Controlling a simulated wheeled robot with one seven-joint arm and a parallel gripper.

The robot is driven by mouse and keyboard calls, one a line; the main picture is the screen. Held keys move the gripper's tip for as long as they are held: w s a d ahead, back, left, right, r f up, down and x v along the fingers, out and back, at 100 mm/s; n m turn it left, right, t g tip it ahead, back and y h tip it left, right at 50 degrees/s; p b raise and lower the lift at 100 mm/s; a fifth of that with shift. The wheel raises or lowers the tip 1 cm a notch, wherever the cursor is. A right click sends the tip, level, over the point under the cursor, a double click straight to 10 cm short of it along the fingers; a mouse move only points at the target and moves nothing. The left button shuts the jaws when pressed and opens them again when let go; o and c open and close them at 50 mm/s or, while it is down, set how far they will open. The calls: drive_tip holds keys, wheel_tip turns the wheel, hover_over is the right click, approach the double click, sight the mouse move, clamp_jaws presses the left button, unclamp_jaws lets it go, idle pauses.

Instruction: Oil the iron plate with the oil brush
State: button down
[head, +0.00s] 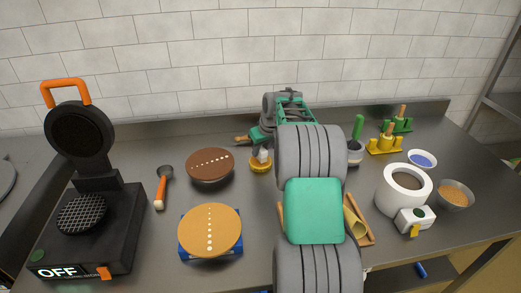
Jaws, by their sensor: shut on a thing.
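The waffle iron (93,225) stands open at the far left, its lid raised. Its lower iron plate (82,214) is a dark grid facing up, and its display reads OFF. My gripper (258,140) is at the back middle of the counter, well to the right of the iron. It is shut on what looks like the oil brush (240,139), whose wooden end sticks out to the left. A small yellow pot (260,167) is just below the gripper, with something pale at its top. I cannot tell whether the brush touches the pot. My arm hides part of the counter.
A brown lidded disc (210,164) and a tan disc on a blue base (210,230) lie between iron and arm. A white pot (404,190), bowls (456,195) and yellow and green stands (384,145) are at right.

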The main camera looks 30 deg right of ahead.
drive_tip(key=shift+f+b, duration=0.4)
drive_tip(key=shift+f, duration=0.2)
idle(1.4)
drive_tip(key=shift+r+p, duration=2.35)
drive_tip(key=shift+r, duration=1.3)
drive_tip(key=shift+f, duration=0.1)
drive_tip(key=s+a+r, duration=0.2)
drive_tip(key=a+r, duration=0.1)
drive_tip(key=a, duration=0.4)
drive_tip(key=s+a+r, duration=0.2)
drive_tip(key=a+r, duration=0.1)
drive_tip(key=a, duration=0.4)
drive_tip(key=s+a+r, duration=0.1)
drive_tip(key=s+a, duration=1.1)
drive_tip(key=shift+r, duration=0.1)
